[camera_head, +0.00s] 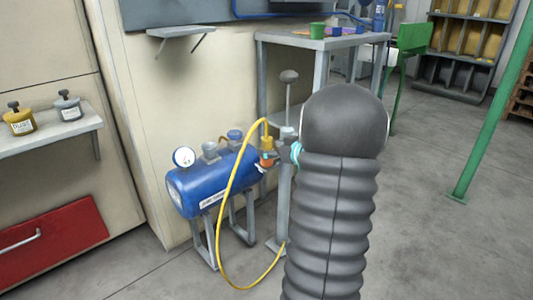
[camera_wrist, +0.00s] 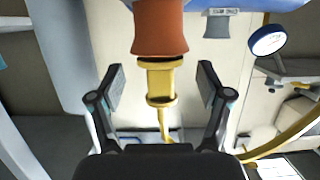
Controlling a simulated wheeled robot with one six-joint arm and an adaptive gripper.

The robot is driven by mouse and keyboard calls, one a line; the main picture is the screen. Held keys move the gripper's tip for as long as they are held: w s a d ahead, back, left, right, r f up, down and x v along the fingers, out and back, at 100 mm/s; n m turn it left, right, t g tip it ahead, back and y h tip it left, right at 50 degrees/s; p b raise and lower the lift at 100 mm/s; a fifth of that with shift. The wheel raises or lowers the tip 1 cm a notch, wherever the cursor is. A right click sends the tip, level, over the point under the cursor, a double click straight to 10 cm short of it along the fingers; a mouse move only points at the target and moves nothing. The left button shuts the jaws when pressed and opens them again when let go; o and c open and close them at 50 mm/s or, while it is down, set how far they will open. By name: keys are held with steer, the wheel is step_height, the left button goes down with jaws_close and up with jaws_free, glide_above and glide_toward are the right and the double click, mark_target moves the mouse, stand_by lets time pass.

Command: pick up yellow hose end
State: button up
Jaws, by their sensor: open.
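The yellow hose end (camera_head: 267,143) stands at the right end of the blue compressor tank (camera_head: 205,193), just above an orange fitting (camera_head: 267,159). In the wrist view the yellow hose end (camera_wrist: 160,82) meets the orange fitting (camera_wrist: 160,28). My gripper (camera_wrist: 161,76) is open, with one finger on each side of the hose end and a visible gap on both sides. In the head view my gripper (camera_head: 276,156) is beside the fitting, partly hidden by my arm. The yellow hose (camera_head: 229,185) arcs up from the hose end and loops down to the floor.
A grey pump-like stand (camera_head: 289,95) rises close to the hose end. The tank's gauge (camera_head: 184,157) is at its left end. A grey table (camera_head: 310,42) stands behind. A shelf (camera_head: 45,137) with two jars is at the left. A green post (camera_head: 490,110) stands at the right. Floor there is clear.

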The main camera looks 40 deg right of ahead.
steer(key=shift+x, duration=1.15)
steer(key=c, duration=1.3)
steer(key=shift+o, duration=0.2)
steer(key=shift+r, duration=0.1)
